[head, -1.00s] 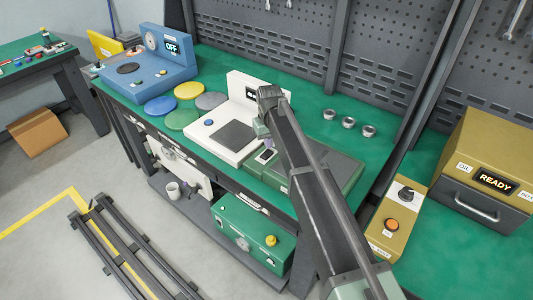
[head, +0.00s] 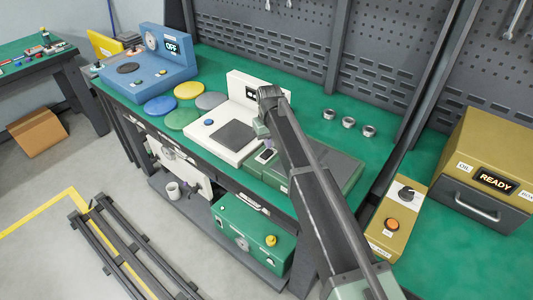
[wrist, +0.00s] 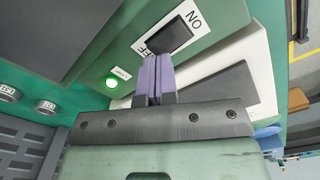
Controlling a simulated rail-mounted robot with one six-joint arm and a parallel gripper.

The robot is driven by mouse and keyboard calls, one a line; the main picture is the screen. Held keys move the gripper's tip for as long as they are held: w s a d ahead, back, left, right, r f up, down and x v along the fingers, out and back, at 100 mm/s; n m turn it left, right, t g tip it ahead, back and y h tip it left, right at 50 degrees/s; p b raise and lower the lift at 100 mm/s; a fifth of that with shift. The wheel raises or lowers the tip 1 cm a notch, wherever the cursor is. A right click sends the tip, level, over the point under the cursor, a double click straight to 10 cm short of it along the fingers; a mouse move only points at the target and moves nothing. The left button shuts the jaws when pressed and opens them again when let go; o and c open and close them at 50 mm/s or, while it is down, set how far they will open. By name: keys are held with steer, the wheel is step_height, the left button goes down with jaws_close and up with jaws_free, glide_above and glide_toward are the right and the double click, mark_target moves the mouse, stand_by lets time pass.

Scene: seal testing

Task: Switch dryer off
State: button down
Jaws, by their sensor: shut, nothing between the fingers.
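A green machine with a dark grey top (head: 325,165) stands on the bench in the head view; I take it for the dryer, though no name on it can be read. Its black rocker switch (wrist: 170,34) sits on a white plate marked ON and OFF, and the switch also shows in the head view (head: 266,155). A round green lamp (wrist: 113,83) beside it is lit. My gripper (wrist: 158,58) is shut and empty. Its purple fingertips are at the OFF side of the switch and cover part of that label; I cannot tell whether they touch.
A white device with a dark plate (head: 233,135) stands directly left of the green machine. Several metal rings (head: 348,122) lie on the green bench behind it. A yellow-brown control box (head: 398,220) and an oven-like box reading READY (head: 490,180) stand at the right.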

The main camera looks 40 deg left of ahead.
steer(key=shift+f+b, duration=1.1)
steer(key=shift+f, duration=0.05)
stand_by(0.3)
step_height(320, 180, up, 7)
steer(key=p, duration=0.7)
steer(key=shift+r, duration=0.15)
